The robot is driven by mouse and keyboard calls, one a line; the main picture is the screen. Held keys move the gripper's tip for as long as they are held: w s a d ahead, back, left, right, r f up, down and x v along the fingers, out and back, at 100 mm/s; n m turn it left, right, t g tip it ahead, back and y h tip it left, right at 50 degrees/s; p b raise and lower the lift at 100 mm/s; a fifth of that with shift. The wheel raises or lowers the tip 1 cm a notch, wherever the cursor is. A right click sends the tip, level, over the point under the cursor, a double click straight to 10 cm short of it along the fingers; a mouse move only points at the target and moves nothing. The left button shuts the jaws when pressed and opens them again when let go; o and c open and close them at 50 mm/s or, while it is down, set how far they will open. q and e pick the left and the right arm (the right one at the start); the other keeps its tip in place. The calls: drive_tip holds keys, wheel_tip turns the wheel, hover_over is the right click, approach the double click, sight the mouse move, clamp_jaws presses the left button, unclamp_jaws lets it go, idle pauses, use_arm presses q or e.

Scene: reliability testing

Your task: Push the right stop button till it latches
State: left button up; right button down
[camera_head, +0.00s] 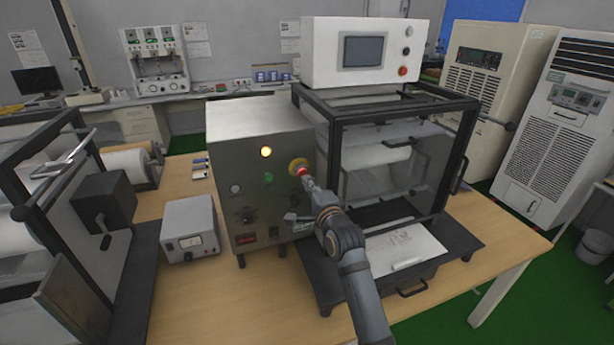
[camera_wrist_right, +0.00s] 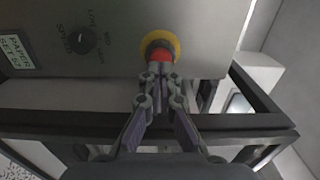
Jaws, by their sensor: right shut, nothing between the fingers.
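The stop button (camera_head: 299,168) is red with a yellow collar, on the right side of the steel control box's front panel (camera_head: 262,215). In the right wrist view the red cap (camera_wrist_right: 160,56) sits straight ahead, partly hidden by the fingertips. My right gripper (camera_head: 307,182) is shut and empty, its tips at the red cap; they look to be touching it, but I cannot tell how far the cap is pressed. In the wrist view the right gripper's fingertips (camera_wrist_right: 160,70) meet just below the cap. My left gripper is not in view.
A lit yellow lamp (camera_head: 266,152) and a green button (camera_head: 268,179) are on the same panel. A dark-framed test cabinet (camera_head: 462,165) stands right of the box. A second red button (camera_head: 402,71) is on the white unit above. A grey meter box (camera_head: 188,228) stands left.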

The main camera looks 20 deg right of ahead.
drive_tip(key=shift+w, duration=0.8)
